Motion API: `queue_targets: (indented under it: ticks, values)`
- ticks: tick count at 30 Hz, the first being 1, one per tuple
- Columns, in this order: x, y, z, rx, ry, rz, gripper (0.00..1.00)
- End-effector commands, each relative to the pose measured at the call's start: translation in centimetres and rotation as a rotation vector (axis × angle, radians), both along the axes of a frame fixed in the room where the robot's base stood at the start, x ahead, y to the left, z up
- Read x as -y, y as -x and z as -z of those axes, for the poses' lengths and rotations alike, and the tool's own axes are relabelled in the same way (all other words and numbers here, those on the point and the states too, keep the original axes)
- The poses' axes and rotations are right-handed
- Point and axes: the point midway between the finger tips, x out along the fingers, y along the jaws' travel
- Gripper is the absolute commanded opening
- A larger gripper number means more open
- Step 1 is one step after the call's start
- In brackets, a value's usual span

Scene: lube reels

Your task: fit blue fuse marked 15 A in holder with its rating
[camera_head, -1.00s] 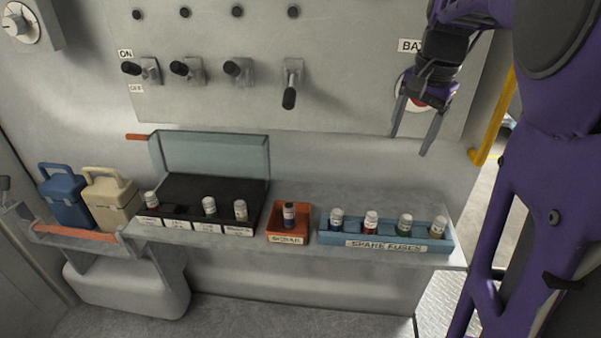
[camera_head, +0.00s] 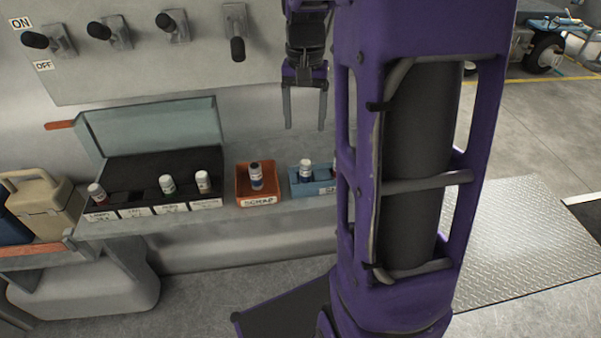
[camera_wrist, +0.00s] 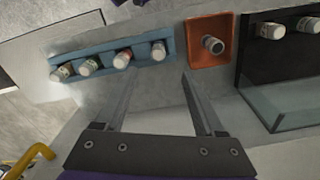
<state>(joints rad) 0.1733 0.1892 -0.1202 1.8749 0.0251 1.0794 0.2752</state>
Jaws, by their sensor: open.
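The blue spare-fuse tray (camera_head: 312,189) is partly hidden behind my arm. A white-capped fuse with a blue body (camera_head: 305,169) stands at its left end. In the wrist view this fuse (camera_wrist: 158,50) is at the tray's right end; its rating cannot be read. The black fuse holder block (camera_head: 150,168) has an open clear lid, and its second position from the left (camera_head: 131,196) looks empty; the labels are too small to read. My gripper (camera_head: 305,126) is open and empty, above the tray. In the wrist view its fingers (camera_wrist: 157,80) point toward the tray, apart from the fuses.
An orange scrap bin (camera_head: 242,188) holding a dark blue fuse (camera_head: 256,175) stands between holder block and tray. The raised lid (camera_head: 150,124) stands behind the block. Switch levers (camera_head: 173,25) stick out of the wall panel above.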

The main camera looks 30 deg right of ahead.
Motion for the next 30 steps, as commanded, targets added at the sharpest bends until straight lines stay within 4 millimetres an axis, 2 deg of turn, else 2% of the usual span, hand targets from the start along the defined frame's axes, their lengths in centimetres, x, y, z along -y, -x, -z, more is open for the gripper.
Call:
queue_targets:
  ticks: [1,9,13,20,30]
  values:
    - [0.0,0.1,1.5,-0.004,-0.001,0.0,0.71]
    - [0.0,0.0,7.1,-0.003,-0.001,0.001,0.71]
    - [0.0,0.0,8.6,-0.002,-0.001,0.002,0.71]
    - [0.2,-0.1,9.7,0.001,-0.001,0.002,0.71]
    - [0.7,-0.5,14.2,-0.002,-0.001,0.001,0.71]
